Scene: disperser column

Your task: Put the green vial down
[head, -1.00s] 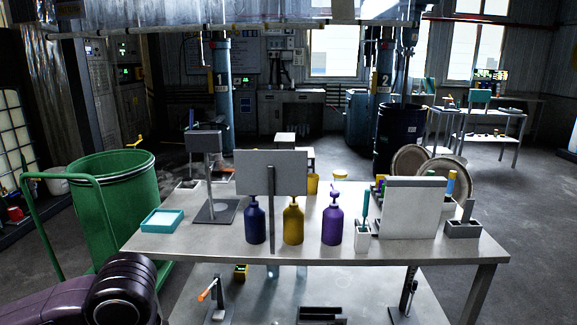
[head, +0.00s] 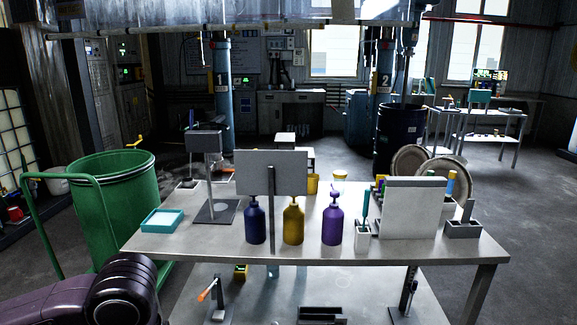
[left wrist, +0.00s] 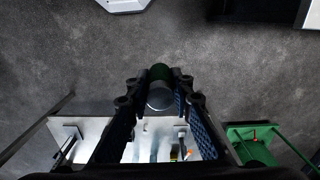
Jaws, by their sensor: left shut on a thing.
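In the left wrist view my left gripper (left wrist: 160,98) is shut on the green vial (left wrist: 159,74). The vial shows a dark green part and a pale grey round end between the two fingers. The gripper holds it over the grey floor as seen from the wrist, with a bright tabletop (left wrist: 92,128) lower in the picture. In the head view only part of my left arm shows at the bottom left; the gripper and the vial are out of that picture. My right gripper is in neither view.
The table (head: 440,250) carries blue, yellow and purple pump bottles (head: 333,226), a teal-topped tray (head: 162,220), a stand (head: 215,211) and upright panels (head: 415,210). A green barrel (head: 125,205) stands at its left. The table's front left has some bare room.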

